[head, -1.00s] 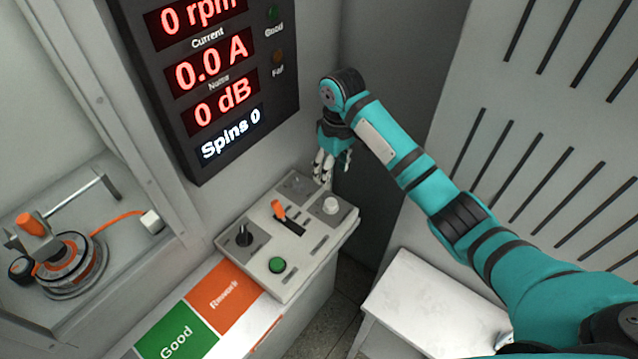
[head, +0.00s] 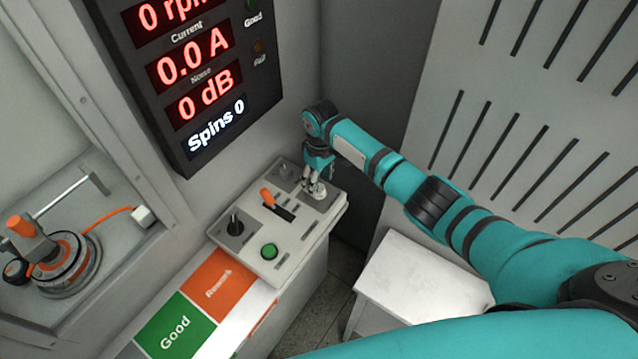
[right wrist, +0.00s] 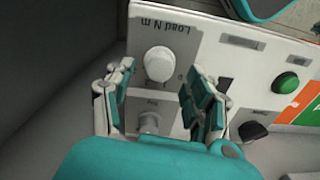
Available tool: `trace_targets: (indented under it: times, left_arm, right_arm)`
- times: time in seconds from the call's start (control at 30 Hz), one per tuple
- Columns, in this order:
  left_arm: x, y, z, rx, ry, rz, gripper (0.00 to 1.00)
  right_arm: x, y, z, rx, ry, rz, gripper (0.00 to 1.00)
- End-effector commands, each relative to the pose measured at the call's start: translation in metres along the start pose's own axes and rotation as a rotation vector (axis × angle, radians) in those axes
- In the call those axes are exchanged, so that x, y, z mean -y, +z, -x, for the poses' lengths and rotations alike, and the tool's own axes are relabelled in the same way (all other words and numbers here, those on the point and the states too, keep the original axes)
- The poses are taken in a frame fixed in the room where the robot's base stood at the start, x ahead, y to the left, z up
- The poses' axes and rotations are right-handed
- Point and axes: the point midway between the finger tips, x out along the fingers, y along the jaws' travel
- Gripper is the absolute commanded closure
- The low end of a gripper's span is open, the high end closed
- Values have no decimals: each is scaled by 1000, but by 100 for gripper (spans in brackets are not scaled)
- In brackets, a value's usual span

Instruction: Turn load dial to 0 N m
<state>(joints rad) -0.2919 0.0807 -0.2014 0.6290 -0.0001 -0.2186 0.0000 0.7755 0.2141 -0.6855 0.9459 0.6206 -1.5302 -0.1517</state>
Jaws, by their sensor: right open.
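The control box (head: 289,249) stands on a ledge. Its load dial, a white round knob (right wrist: 158,64) under an upside-down "Load N m" label, shows in the right wrist view. My right gripper (right wrist: 161,78) is open, with one finger on each side of the knob. I see gaps between the fingers and the knob, and I cannot tell where its pointer stands. In the head view my right gripper (head: 314,188) points down at the box's far right corner and largely covers the dial. My left gripper is not in view.
The display (head: 205,85) reads 0.0 A, 0 dB and Spins 0. A hub motor (head: 60,264) sits at left. A white stand (head: 420,290) is at lower right.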

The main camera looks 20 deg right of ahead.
Motion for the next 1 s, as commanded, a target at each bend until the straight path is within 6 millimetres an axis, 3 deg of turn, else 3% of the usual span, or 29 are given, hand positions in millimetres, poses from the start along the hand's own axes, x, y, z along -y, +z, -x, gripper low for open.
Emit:
trace_targets:
  times: [0.2, 0.53, 0.9, 1.0]
  left_arm:
    - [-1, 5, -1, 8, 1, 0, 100]
    - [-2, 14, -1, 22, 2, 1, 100]
    - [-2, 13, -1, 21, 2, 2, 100]
    - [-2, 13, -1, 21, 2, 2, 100]
  right_arm:
    - [0, -1, -22, -1, -1, 1, 45]
    - [0, -1, -25, -1, 0, 1, 45]
    - [0, -1, -24, -2, 0, 1, 93]
    - [0, -1, -24, -2, -1, 1, 100]
